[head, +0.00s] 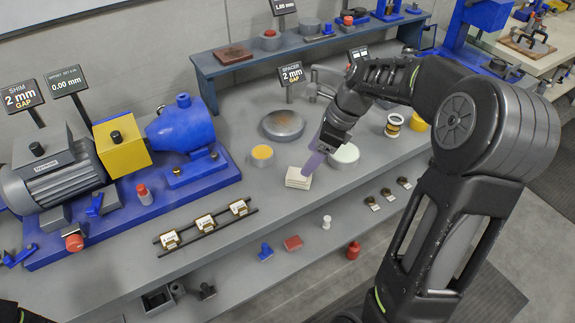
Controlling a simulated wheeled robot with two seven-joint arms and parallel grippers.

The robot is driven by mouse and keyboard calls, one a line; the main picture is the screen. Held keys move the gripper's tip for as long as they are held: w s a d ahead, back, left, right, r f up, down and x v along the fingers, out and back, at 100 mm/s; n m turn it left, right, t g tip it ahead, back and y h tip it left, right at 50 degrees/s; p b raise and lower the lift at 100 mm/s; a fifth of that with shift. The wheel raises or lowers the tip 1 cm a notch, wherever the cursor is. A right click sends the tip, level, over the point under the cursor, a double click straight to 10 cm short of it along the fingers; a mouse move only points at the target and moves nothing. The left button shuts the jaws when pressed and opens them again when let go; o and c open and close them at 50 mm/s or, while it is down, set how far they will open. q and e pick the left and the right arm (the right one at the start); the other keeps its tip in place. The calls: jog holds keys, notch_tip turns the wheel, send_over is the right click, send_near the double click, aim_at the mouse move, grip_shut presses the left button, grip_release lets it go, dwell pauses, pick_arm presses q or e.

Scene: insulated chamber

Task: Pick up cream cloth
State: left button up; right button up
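The cream cloth (298,178) is a small folded square stack lying flat on the grey bench top, near the middle of the head view. My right gripper (311,170) reaches in from the right, with its purple-tinted finger pointing down at the cloth's upper right edge. The fingertip overlaps or nearly meets the cloth in the picture; I cannot tell whether it touches. The fingers line up from this angle, so their opening is hidden. My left gripper is out of view; only a dark bit of my arm shows at the bottom left corner.
A pot with orange contents (262,157) stands left of the cloth, and a pale-topped pot (344,156) stands right, close to my gripper. A round metal dish (283,124) is behind. A blue pump (183,125) and a rail of small blocks (204,223) are left.

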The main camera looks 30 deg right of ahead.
aim_at(298, 174)
jog(key=shift+w, duration=0.2)
jog(key=shift+x, duration=1.25)
jog(key=shift+s, duration=0.15)
jog(key=shift+p+x, duration=0.4)
jog(key=shift+x, duration=2.25)
jog(key=shift+c, duration=0.5)
